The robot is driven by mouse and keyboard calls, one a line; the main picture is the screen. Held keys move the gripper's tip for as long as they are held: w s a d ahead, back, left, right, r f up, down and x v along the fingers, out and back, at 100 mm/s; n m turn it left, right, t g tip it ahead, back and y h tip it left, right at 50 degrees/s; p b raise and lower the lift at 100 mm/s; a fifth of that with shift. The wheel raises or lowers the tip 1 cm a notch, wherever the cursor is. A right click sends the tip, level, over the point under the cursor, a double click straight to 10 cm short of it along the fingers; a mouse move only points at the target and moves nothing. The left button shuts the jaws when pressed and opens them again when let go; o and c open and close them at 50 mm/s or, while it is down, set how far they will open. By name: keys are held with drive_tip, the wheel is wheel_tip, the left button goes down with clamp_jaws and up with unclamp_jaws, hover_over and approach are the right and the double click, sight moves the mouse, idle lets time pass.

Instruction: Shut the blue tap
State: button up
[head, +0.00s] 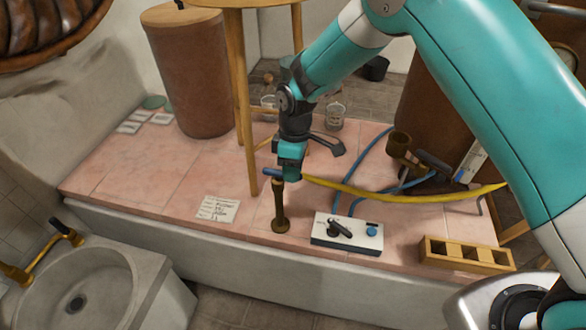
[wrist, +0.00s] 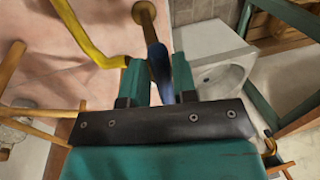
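The blue tap's lever handle (head: 271,172) sits at the top of an upright brass pipe (head: 280,208) on the pink tiled platform. My gripper (head: 289,172) points down at the top of this pipe, right beside the handle. In the wrist view the blue handle (wrist: 157,62) runs between my two teal fingers (wrist: 160,82), slightly slanted. The fingers stand apart with the handle in the gap. I cannot tell whether both press on it. The round brass base (wrist: 144,12) of the pipe shows beyond the fingertips.
A yellow hose (head: 400,195) runs right from near the pipe top. A white control box (head: 347,234) and a wooden slotted block (head: 465,255) stand to the right. A stool leg (head: 244,120) is close on the left. A written card (head: 217,208) lies near the platform edge.

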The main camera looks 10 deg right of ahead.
drive_tip(key=shift+o, duration=1.2)
drive_tip(key=w+d+r+b, duration=0.1)
drive_tip(key=w+r, duration=0.2)
drive_tip(key=r, duration=1.4)
drive_tip(key=shift+w+r, duration=0.1)
drive_tip(key=s+d+r+m+t+y, duration=0.1)
drive_tip(key=s+d+r+m+y, duration=0.2)
drive_tip(key=s+r, duration=0.7)
drive_tip(key=s+d+m, duration=0.2)
drive_tip(key=s, duration=0.7)
drive_tip(key=s+d+f+m+t, duration=0.1)
drive_tip(key=s+d+m, duration=0.1)
drive_tip(key=s, duration=0.7)
drive_tip(key=shift+s+d+f+p, duration=0.25)
drive_tip(key=shift+s+d+p, duration=0.05)
drive_tip(key=shift+d+p, duration=0.05)
